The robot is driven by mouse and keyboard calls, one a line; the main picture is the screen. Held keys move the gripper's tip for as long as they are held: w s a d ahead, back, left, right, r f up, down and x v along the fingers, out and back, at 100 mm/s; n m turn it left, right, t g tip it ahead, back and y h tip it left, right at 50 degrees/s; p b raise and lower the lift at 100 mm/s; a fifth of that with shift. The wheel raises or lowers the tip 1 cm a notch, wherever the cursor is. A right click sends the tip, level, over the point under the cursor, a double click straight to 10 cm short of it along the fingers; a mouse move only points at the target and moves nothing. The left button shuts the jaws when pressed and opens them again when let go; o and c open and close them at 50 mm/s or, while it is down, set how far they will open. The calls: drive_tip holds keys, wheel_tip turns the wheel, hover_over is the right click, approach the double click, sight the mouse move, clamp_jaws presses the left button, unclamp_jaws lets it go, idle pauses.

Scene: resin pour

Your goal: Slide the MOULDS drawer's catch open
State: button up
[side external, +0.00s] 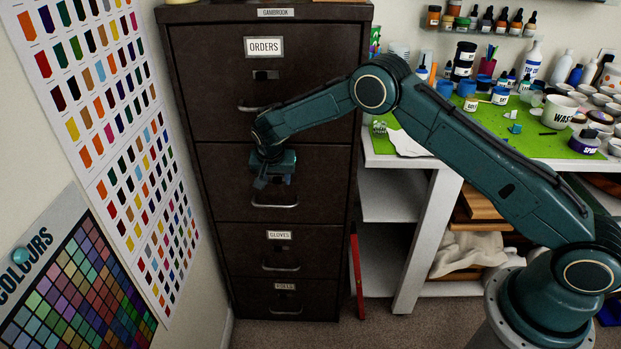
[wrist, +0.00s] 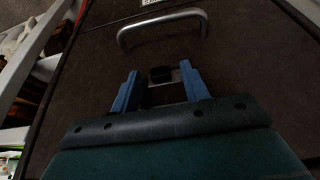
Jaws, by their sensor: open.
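A dark brown filing cabinet (side external: 190,130) stands at the left in the side external view. My gripper (side external: 268,184) is at its second drawer (side external: 225,175), just above that drawer's metal handle (side external: 276,206). The second drawer's label is hidden behind my gripper, so I cannot read MOULDS there. In the wrist view, my gripper (wrist: 158,88) is open, its blue fingers on either side of a catch with a small black knob (wrist: 160,74) and a metal plate. I cannot tell whether the fingers touch the catch. The drawer's handle (wrist: 163,27) shows beyond the fingertips. The drawer looks shut.
The ORDERS drawer (side external: 215,100) is above, the GLOVES drawer (side external: 245,245) and a bottom drawer (side external: 255,300) below; all look shut. A bench with a green mat (side external: 450,130), bottles and pots stands right. Colour charts (side external: 120,130) cover the left wall.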

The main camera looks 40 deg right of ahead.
clamp_jaws()
drive_tip(key=shift+w+a+r, duration=0.1)
drive_tip(key=shift+w+a, duration=0.7)
drive_tip(key=shift+c, duration=0.5)
unclamp_jaws()
drive_tip(key=shift+w, duration=0.1)
drive_tip(key=shift+o, duration=0.5)
drive_tip(key=v, duration=1.3)
drive_tip(key=shift+s+r, duration=0.25)
drive_tip(key=shift+r, duration=0.1)
drive_tip(key=shift+a, duration=0.1)
